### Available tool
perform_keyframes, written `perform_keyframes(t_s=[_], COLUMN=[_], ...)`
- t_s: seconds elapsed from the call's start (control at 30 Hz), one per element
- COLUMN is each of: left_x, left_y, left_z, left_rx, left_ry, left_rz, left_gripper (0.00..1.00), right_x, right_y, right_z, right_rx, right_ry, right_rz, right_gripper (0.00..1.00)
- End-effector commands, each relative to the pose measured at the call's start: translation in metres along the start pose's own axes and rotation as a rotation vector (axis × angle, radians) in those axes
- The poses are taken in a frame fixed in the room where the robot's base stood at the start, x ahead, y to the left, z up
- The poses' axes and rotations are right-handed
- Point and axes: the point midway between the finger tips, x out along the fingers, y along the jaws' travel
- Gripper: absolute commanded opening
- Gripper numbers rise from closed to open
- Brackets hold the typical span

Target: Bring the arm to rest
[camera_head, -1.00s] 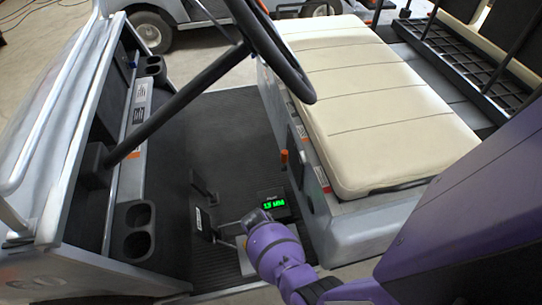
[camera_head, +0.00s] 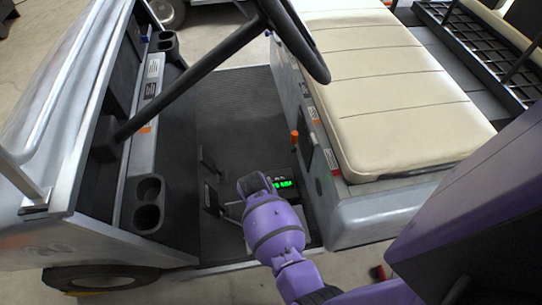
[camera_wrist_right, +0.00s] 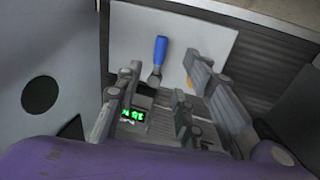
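My right arm (camera_head: 275,225), purple, reaches into the cart's footwell, with its wrist beside a small black box with a lit green display (camera_head: 283,183). In the head view the arm hides its own fingers. In the right wrist view my right gripper (camera_wrist_right: 162,68) is open, its two fingers apart with nothing between them. The green display (camera_wrist_right: 133,115) shows beyond the left finger, and a blue-handled part (camera_wrist_right: 158,58) stands out past the fingertips. I cannot tell whether the fingers touch anything. My left gripper is not in view.
The steering wheel (camera_head: 297,40) and its column cross above the footwell. Pedals (camera_head: 211,200) stand left of my wrist. The cream seat (camera_head: 385,100) is to the right, with an orange-topped lever (camera_head: 295,137) at its base. Cup holders (camera_head: 148,205) line the dash side.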

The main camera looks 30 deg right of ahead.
Motion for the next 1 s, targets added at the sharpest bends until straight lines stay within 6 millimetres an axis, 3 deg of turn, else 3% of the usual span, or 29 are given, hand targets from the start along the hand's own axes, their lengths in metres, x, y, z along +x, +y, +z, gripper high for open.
perform_keyframes(t_s=[0.2,0.77,0.87,1.0], left_x=[0.000,0.000,0.000,0.000], left_y=[0.000,0.000,0.000,0.000], left_z=[0.000,-0.001,-0.001,-0.001], left_rx=[0.000,0.000,0.000,0.000], left_ry=[0.000,0.002,0.002,0.002], left_rz=[0.000,0.000,0.000,0.000], left_gripper=[0.41,0.41,0.41,0.41], right_x=[-0.017,-0.019,-0.019,-0.035], right_y=[0.001,0.001,-0.003,-0.018], right_z=[0.001,0.000,-0.009,-0.044], right_rx=[0.000,-0.003,-0.018,-0.041], right_ry=[-0.001,0.000,0.038,0.179], right_rz=[0.002,0.001,-0.014,-0.079], right_gripper=[0.35,0.35,0.35,0.35])
